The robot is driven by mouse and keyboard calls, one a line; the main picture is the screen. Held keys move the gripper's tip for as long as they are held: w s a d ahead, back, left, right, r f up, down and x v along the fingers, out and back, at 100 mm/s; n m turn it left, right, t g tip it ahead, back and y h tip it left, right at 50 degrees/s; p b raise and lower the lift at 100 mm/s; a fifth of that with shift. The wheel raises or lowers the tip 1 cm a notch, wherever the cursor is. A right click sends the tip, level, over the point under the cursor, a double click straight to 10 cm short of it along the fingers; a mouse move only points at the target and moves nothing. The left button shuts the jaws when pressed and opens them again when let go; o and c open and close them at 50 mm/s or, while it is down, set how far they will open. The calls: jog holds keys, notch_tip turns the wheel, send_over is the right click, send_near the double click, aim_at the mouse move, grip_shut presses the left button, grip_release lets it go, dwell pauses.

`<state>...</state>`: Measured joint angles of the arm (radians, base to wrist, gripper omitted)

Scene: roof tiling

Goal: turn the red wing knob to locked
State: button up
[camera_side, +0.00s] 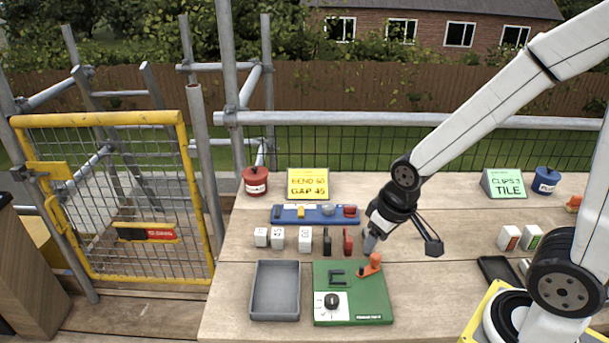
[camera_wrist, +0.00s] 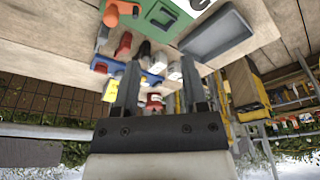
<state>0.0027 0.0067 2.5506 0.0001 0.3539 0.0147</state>
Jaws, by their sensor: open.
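The blue panel (camera_side: 284,214) lies flat on the bench behind a row of small blocks. A red part (camera_side: 350,211) at its right end looks like the red wing knob; its setting is too small to read. In the wrist view, a red part (camera_wrist: 102,67) shows at the panel's left end, left of my fingers. My gripper (camera_side: 370,243) is open and empty, pointing down above the bench, to the right of the panel and nearer the camera. In the wrist view, its two fingers (camera_wrist: 158,72) stand apart.
A green board (camera_side: 375,298) with an orange lever (camera_side: 371,264) and a grey tray (camera_side: 275,290) lie in front. White, black and red blocks (camera_side: 305,239) stand left of my gripper. A red pot (camera_side: 256,181) and yellow sign (camera_side: 307,184) stand behind.

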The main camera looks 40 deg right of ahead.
jog(key=w+d+m, duration=0.4)
jog(key=w+m, duration=0.3)
jog(key=w, duration=0.2)
jog(key=m+g, duration=0.3)
jog(key=m, duration=1.7)
send_over(350, 206)
jog(key=shift+f, duration=4.4)
jog(key=shift+f, duration=3.9)
grip_shut()
